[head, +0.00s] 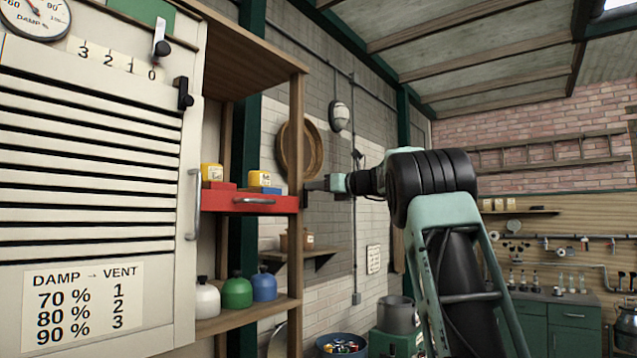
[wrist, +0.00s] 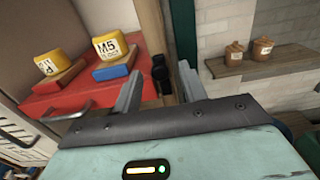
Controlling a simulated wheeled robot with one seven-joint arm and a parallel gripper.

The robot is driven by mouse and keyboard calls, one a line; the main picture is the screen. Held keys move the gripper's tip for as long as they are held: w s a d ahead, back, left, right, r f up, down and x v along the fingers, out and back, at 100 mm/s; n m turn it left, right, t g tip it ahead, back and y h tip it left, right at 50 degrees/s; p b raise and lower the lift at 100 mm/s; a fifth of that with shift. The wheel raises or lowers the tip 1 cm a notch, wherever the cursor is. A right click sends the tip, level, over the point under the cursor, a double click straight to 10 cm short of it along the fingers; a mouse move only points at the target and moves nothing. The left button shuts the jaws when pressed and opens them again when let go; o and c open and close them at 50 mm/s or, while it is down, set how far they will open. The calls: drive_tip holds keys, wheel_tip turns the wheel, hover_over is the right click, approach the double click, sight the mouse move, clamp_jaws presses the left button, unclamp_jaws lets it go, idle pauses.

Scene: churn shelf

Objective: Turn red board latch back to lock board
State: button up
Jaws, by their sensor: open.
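The red board (head: 250,203) sits in the wooden shelf at mid height, with a grey handle on its front. It also shows at left in the wrist view (wrist: 75,90). A dark two-part piece (wrist: 161,76) stands by the board's right end and looks like the latch. Which way it is turned cannot be told. My gripper (head: 309,187) is at the shelf's right post. In the wrist view its two grey fingers (wrist: 160,82) are apart, one on each side of the dark piece. Contact cannot be made out. In the head view the latch is hidden.
Two yellow blocks (wrist: 112,46) stand on red and blue bases on the board. White, green and blue bottles (head: 237,290) stand on the shelf below. A louvred panel (head: 90,170) is at left. A small wall shelf with brown pots (wrist: 236,52) is at right.

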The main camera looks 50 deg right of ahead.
drive_tip(key=shift+w, duration=0.25)
clamp_jaws()
